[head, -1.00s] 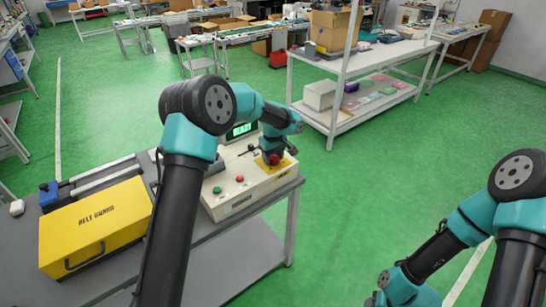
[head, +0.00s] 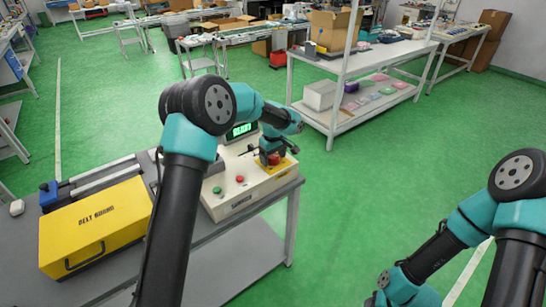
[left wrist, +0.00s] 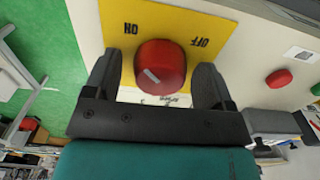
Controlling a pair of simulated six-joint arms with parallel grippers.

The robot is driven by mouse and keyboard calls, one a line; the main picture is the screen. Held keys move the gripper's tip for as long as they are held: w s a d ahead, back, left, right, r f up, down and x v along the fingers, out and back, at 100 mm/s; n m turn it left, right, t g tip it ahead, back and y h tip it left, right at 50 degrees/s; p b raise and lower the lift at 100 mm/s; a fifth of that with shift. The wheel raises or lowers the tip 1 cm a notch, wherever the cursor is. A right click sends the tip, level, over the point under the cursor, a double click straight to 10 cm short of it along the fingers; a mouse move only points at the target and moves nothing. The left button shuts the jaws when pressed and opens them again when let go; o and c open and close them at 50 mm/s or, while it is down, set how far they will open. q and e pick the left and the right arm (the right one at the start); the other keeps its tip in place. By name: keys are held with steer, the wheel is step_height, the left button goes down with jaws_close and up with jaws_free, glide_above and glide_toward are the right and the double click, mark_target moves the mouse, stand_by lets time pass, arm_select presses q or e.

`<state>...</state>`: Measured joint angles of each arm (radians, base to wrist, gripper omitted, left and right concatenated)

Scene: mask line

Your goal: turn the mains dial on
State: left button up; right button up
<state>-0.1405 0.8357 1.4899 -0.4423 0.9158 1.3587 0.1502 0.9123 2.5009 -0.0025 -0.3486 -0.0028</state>
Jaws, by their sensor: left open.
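The mains dial is a round red knob (left wrist: 160,67) with a pale mark, on a yellow plate (left wrist: 185,28) lettered ON and OFF, which reads upside down in the left wrist view. The knob also shows in the head view (head: 274,159), on the right end of a cream control box (head: 248,184). My left gripper (left wrist: 158,88) is open, with one finger on each side of the knob. I cannot tell whether the fingers touch it. My right arm is at the right of the head view, its gripper out of frame.
Green and red buttons (head: 239,179) and a small green display (head: 241,130) are on the control box. A yellow cover (head: 95,225) lies on the grey table to the left. A white shelf table (head: 350,75) stands behind. Green floor is clear at the right.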

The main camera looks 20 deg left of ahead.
mark_target(273, 156)
arm_select(q)
step_height(273, 156, up, 17)
steer(key=shift+r, duration=0.2)
stand_by(0.7)
